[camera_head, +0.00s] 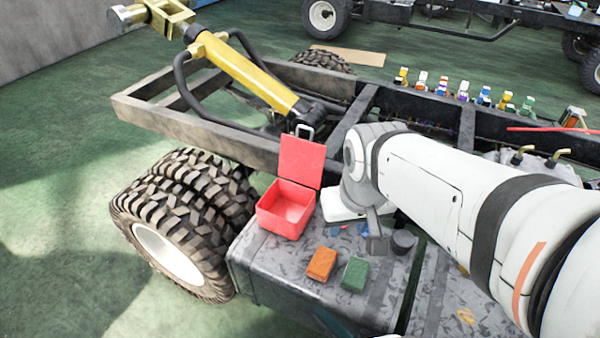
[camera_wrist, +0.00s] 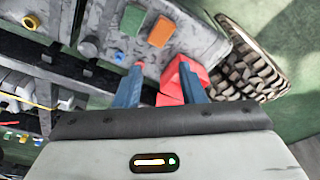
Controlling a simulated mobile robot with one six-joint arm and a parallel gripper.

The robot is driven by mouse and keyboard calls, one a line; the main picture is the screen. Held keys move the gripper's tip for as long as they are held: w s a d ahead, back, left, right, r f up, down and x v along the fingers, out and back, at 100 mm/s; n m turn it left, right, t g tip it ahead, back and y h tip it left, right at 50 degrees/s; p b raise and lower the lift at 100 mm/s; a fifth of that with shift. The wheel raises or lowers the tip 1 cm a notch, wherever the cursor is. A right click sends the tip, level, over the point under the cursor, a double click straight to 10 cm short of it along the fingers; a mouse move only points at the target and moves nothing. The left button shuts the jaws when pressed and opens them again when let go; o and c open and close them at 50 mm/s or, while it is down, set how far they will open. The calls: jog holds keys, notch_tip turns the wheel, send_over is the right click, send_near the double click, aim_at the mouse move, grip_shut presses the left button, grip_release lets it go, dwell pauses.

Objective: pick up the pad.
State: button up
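Two small block-shaped pads lie side by side on the grey speckled top of a box-like step (camera_head: 270,262). One pad is orange (camera_head: 321,263) and one is green (camera_head: 354,274). In the wrist view the green pad (camera_wrist: 133,19) and the orange pad (camera_wrist: 162,31) lie beyond the fingertips. My gripper (camera_wrist: 160,67) has its two blue fingers spread apart with nothing between them. In the head view my gripper (camera_head: 349,229) is partly hidden by my arm, above the step behind the pads, and touches neither pad.
An open red box (camera_head: 285,222) with its lid raised stands left of my gripper; it also shows in the wrist view (camera_wrist: 172,88). A dark cylinder (camera_head: 403,241) stands right of the gripper. Large tyres (camera_head: 190,215), a chassis rail (camera_head: 200,133) and a yellow cylinder arm (camera_head: 245,75) surround the step.

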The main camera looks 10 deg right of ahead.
aim_at(323, 259)
jog(key=shift+s+r, duration=0.1)
jog(key=shift+s, duration=0.05)
jog(key=shift+o, duration=1)
jog(key=shift+w+f, duration=0.2)
jog(key=shift+f, duration=0.05)
jog(key=o, duration=0.9)
jog(key=w+f+m+g+b, duration=0.1)
jog(key=w+f+b, duration=0.3)
jog(key=f, duration=0.5)
jog(key=w+f+m+b, duration=0.3)
jog(key=w+f+b, duration=0.2)
jog(key=f+b, duration=0.2)
jog(key=w+f+m+g+b, duration=0.1)
jog(key=w+f+m+b, duration=0.2)
jog(key=f, duration=0.8)
jog(key=shift+w+d+f+g+b, duration=0.15)
jog(key=shift+w+b, duration=0.25)
jog(key=shift+b, duration=0.3)
jog(key=shift+w+d+g+b, duration=0.15)
jog(key=shift+w+b, duration=0.25)
jog(key=shift+b, duration=0.3)
jog(key=shift+w+a+f+b, duration=0.1)
jog(key=shift+f+b, duration=0.55)
jog(key=shift+f, duration=1.45)
jog(key=shift+a+f+b, duration=0.1)
jog(key=shift+f+b, duration=0.5)
jog(key=shift+f, duration=1.45)
